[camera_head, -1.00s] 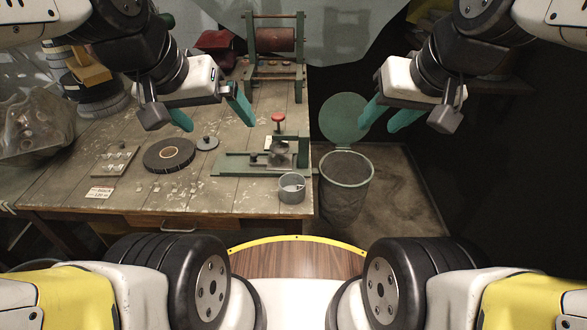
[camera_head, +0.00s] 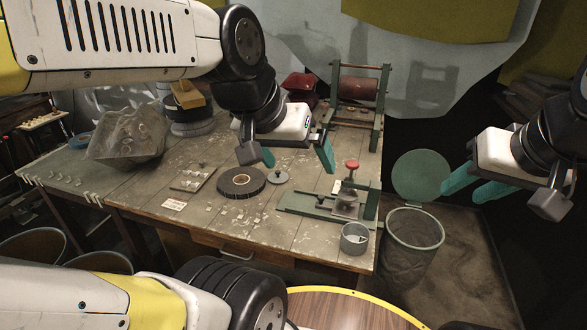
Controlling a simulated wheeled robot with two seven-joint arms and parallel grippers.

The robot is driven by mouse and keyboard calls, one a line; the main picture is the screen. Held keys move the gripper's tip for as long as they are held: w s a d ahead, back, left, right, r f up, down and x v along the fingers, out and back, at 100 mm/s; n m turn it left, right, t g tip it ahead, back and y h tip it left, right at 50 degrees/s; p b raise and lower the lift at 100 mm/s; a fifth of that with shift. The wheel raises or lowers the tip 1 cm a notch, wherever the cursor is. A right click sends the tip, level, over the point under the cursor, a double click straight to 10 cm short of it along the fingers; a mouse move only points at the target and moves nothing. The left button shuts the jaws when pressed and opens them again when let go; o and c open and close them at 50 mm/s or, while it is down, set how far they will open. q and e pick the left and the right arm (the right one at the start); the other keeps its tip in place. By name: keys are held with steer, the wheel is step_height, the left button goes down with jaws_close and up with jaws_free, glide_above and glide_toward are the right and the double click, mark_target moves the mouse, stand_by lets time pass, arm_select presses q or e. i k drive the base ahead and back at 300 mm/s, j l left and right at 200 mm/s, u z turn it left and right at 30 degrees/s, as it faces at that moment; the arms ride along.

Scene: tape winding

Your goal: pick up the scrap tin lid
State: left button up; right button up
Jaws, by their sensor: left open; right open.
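The scrap tin lid (camera_head: 277,177), a small grey disc with a dark knob on top, lies flat on the wooden table beside a black tape roll (camera_head: 241,182). The small metal scrap tin (camera_head: 355,238) stands open at the table's front right corner with pale bits inside. My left gripper (camera_head: 297,156) is open and empty above the table; in the picture its fingertips appear just above the lid. My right gripper (camera_head: 474,188) is open and empty, off to the right beyond the table's edge.
A green splicing stand (camera_head: 315,206) with a red knob is right of the lid. A roller frame (camera_head: 358,90) stands behind. A bin (camera_head: 413,228) with its round green lid raised stands right of the table. A small board (camera_head: 192,179) and card (camera_head: 174,204) lie left.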

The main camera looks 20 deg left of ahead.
mark_target(278, 177)
steer(key=i+j+z, duration=0.15)
steer(key=j, duration=0.25)
steer(key=i+j+z, duration=0.15)
steer(key=j, duration=0.25)
steer(key=i+j+z, duration=0.2)
steer(key=j, duration=0.2)
steer(key=k, duration=0.1)
